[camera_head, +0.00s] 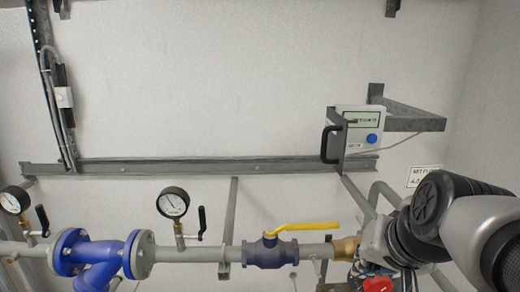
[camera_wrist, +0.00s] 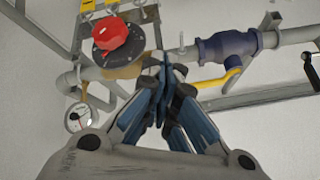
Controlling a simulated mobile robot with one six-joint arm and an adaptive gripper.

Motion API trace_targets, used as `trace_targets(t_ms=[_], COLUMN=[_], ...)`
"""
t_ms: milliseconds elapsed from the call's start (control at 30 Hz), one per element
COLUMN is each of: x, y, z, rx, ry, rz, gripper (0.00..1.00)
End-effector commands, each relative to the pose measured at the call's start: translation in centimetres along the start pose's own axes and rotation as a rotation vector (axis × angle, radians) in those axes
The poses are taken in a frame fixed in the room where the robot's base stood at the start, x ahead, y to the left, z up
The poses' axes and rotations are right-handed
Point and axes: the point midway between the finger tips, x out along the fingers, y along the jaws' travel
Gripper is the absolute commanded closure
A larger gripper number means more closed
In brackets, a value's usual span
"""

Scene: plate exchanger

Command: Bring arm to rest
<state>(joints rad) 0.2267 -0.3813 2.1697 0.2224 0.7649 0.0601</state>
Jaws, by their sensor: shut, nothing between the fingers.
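My gripper (camera_wrist: 163,95) points into the wrist view from below, with its dark and blue fingers drawn together at the tips and nothing between them. In the head view my arm comes in from the lower right, in front of the pipework. The fingertips cannot be made out clearly there. In the wrist view the fingers lie in front of a pipe, and I cannot tell whether they touch it. A red knob (camera_wrist: 116,35) on a dark round base is just up and left of the fingertips. The red knob also shows at the bottom of the head view (camera_head: 377,284).
A blue valve with a yellow lever (camera_head: 300,229) sits on the horizontal pipe, left of my arm. Pressure gauges (camera_head: 174,203) and a blue flanged fitting (camera_head: 100,254) are farther left. A white box with a blue button (camera_head: 360,135) hangs on a wall bracket.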

Motion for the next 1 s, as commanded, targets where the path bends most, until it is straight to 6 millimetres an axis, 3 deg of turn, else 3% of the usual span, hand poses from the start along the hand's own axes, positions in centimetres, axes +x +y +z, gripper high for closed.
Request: trace_targets(t_ms=[33,200,300,433,600,1000], x=[2.1,5.7,7.7,9.7,10.9,10.8], y=[0.5,2.3,3.7,5.4,6.7,6.8], z=[3.7,13.2,18.2,23.1,26.1,26.4], rx=[-0.044,-0.185,-0.263,-0.342,-0.396,-0.404], ry=[-0.02,-0.094,-0.132,-0.17,-0.196,-0.201], rz=[0.002,0.023,0.036,0.052,0.066,0.068], gripper=[1.0,1.0,1.0,1.0,1.0,1.0])
